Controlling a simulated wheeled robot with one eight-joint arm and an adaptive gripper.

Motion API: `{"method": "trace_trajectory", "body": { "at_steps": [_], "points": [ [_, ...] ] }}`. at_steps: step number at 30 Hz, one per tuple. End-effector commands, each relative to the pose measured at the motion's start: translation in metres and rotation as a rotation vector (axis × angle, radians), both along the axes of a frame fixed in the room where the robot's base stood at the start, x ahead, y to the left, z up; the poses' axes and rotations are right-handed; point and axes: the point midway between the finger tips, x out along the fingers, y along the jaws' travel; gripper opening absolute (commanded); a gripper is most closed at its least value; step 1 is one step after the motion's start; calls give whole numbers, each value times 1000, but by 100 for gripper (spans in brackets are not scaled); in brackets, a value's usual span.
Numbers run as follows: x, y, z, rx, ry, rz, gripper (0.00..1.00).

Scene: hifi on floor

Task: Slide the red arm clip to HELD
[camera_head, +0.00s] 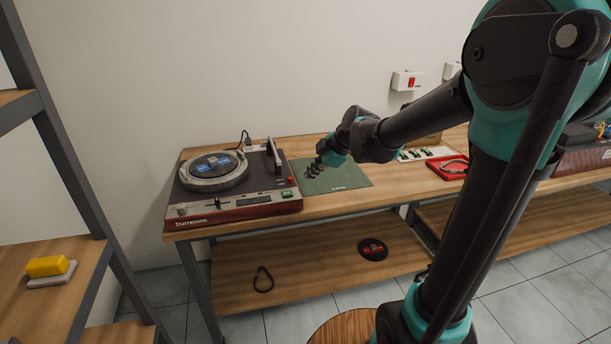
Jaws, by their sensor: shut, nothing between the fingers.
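A turntable (235,207) with a red-brown front stands on the left end of the wooden bench. Its round platter (213,171) carries a disc with a blue and dark label. A dark upright tonearm part (274,159) stands at the right of its top. A small red piece (291,180) sits near the right edge; at this size I cannot tell whether it is the arm clip, and no HELD marking is readable. My gripper (314,171) is shut and empty over the green mat, right of the turntable and apart from it.
The green mat (345,180) lies beside the turntable. Further right are a white board (427,154) with green pieces and a red tray (449,169). A black disc (373,250) and a black loop (263,280) lie on the lower shelf. A rack with a yellow block (47,266) stands left.

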Motion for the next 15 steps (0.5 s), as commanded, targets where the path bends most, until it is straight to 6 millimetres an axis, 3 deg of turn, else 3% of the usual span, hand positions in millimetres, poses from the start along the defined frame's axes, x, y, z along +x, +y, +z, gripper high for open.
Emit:
{"method": "trace_trajectory", "body": {
  "at_steps": [15],
  "points": [
    [27, 39, -62, 1, 0, 1, 0]
  ]
}}
